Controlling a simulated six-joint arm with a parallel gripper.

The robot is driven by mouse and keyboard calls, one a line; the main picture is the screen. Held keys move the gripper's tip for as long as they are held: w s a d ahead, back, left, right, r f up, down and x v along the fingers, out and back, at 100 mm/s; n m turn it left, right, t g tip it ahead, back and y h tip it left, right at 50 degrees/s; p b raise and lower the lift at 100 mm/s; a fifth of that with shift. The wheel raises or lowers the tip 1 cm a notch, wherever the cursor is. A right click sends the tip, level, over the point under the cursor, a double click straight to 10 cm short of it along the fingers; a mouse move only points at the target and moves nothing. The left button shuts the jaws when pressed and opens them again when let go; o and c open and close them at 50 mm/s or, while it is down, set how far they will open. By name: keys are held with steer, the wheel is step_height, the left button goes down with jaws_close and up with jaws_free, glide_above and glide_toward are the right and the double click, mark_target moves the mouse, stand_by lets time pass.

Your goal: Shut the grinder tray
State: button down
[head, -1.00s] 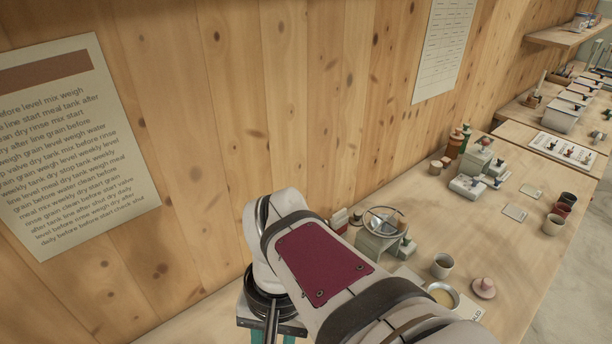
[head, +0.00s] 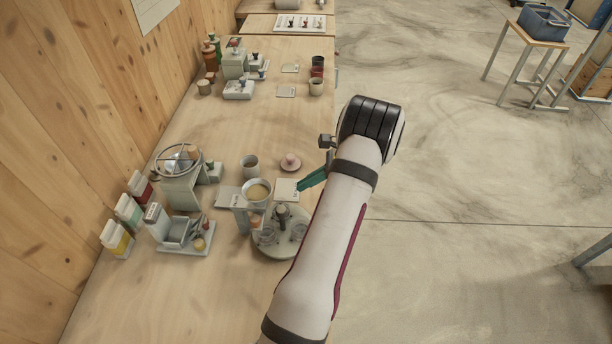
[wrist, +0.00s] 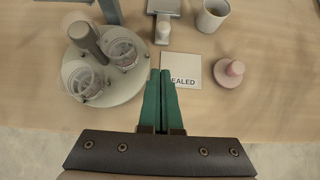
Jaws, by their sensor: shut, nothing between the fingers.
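A pale grey machine with a spoked ring on top (head: 180,185), which looks like the grinder, stands by the wall. A small box with a dark green knob (head: 210,172) sticks out at its right side and looks like its tray, standing out from the body. My gripper (head: 299,187) is right of it and well apart, over the bench's right side. Its teal fingers are together and empty in the wrist view (wrist: 161,72), with tips by a card marked SEALED (wrist: 184,72). The grinder and its tray are not clearly visible in the wrist view.
A round base with glass jars (head: 280,232) stands near my arm.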

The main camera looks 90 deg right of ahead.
steer(key=x, duration=0.4)
steer(key=w, duration=0.3)
steer(key=shift+w+f, duration=0.3)
steer(key=shift+w, duration=0.55)
steer(key=shift+w, duration=0.1)
glide_toward(234, 187)
steer(key=w+a+f, duration=0.1)
steer(key=w+a, duration=0.1)
steer(key=w, duration=0.1)
steer(key=w+a+f, duration=0.1)
steer(key=w, duration=0.1)
steer(key=shift+w+a+f, duration=0.2)
steer(key=shift+a+f, duration=0.1)
